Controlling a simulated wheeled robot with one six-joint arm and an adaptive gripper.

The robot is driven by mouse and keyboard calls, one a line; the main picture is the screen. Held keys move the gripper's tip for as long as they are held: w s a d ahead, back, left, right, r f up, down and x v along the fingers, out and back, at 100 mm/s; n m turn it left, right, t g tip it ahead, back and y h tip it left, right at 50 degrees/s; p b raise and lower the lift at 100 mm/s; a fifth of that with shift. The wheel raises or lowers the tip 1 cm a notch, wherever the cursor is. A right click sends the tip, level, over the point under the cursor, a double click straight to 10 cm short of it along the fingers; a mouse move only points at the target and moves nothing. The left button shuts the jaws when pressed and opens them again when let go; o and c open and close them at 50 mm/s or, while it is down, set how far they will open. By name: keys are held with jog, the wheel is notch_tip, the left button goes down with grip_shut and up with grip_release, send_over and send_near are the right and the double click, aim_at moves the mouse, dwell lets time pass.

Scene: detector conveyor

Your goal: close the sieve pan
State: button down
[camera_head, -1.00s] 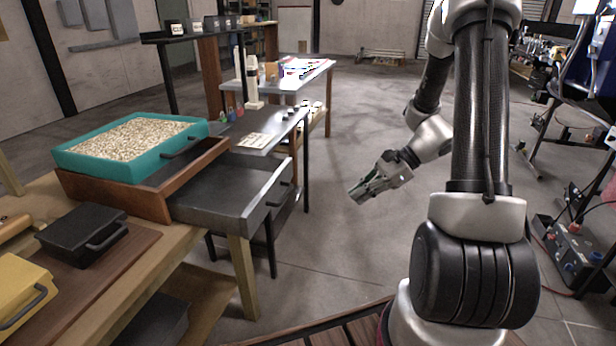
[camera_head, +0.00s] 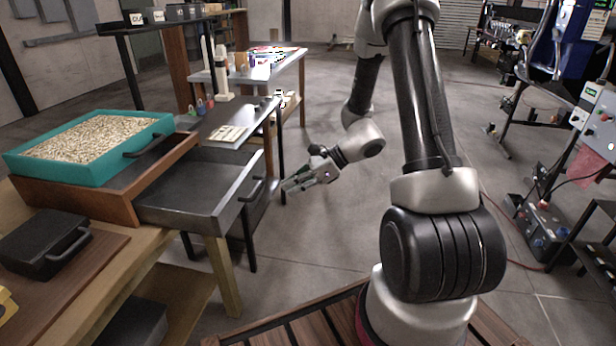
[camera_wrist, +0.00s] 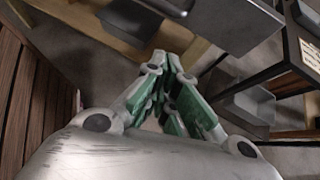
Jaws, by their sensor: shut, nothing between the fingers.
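The sieve pan appears to be the grey metal drawer (camera_head: 190,187), which sticks well out to the right of a wooden frame (camera_head: 100,202). Its black handle (camera_head: 254,188) is on the front face. A teal tray (camera_head: 95,172) of pale grains sits on top of the frame. My gripper (camera_head: 286,188) is shut and empty. It hangs in the air just right of the handle in the head view, with a small gap in the picture; the depth between them is unclear. In the wrist view my green-grey fingers (camera_wrist: 168,72) point toward the pan's grey body (camera_wrist: 235,22) at the top.
The wooden bench (camera_head: 228,275) carries a black lidded box (camera_head: 45,242) at left. Open concrete floor lies right of the pan. A control box (camera_head: 540,235) and cables are at far right.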

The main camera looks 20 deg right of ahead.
jog(key=shift+w+a+r, duration=0.3)
jog(key=shift+a+r, duration=0.15)
jog(key=shift+a, duration=0.3)
jog(key=shift+w+a+r, duration=0.25)
jog(key=shift+a+r, duration=0.15)
jog(key=shift+a, duration=0.35)
jog(key=shift+a, duration=0.1)
send_near(195, 180)
jog(key=x, duration=0.4)
jog(key=shift+s+a+f, duration=0.2)
jog(key=shift+f, duration=0.25)
jog(key=shift+w+a+r, duration=0.1)
jog(key=shift+w+a, duration=0.25)
jog(key=shift+a, duration=0.05)
jog(key=shift+d, duration=0.1)
